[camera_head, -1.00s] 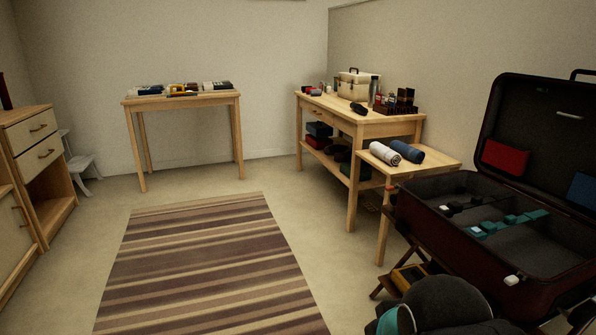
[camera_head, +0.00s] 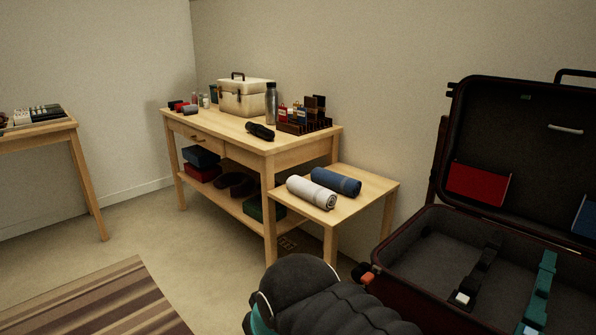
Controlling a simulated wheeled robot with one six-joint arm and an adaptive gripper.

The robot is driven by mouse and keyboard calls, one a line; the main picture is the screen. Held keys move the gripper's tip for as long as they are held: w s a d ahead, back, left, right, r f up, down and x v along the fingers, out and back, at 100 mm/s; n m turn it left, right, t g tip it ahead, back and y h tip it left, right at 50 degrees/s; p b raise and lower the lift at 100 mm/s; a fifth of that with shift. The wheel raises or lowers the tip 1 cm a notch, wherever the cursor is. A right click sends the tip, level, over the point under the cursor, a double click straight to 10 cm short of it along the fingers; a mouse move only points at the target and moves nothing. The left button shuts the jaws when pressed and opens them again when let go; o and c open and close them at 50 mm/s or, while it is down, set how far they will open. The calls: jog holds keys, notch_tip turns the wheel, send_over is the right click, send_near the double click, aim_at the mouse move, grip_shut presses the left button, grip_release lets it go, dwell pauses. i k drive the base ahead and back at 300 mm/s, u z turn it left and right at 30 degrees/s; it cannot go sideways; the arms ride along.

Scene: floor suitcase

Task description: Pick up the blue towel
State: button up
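The blue towel (camera_head: 336,182) is a rolled dark blue bundle. It lies on the small wooden side table (camera_head: 378,186), to the right of and behind a rolled light grey towel (camera_head: 311,192). The two rolls lie nearly side by side, close together. My gripper is not in view. A dark, rounded part of my arm shows at the bottom centre, in front of and below the side table, and nothing of mine touches the blue towel.
An open suitcase (camera_head: 407,288) stands right of the side table. A wooden workbench (camera_head: 300,153) stands left of it, carrying a cream case (camera_head: 246,97), a bottle (camera_head: 271,103) and small goods. A striped rug (camera_head: 101,302) lies on open floor at lower left.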

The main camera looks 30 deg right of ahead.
aim_at(346, 185)
jog(key=i, duration=2.9)
jog(key=z, duration=3.2)
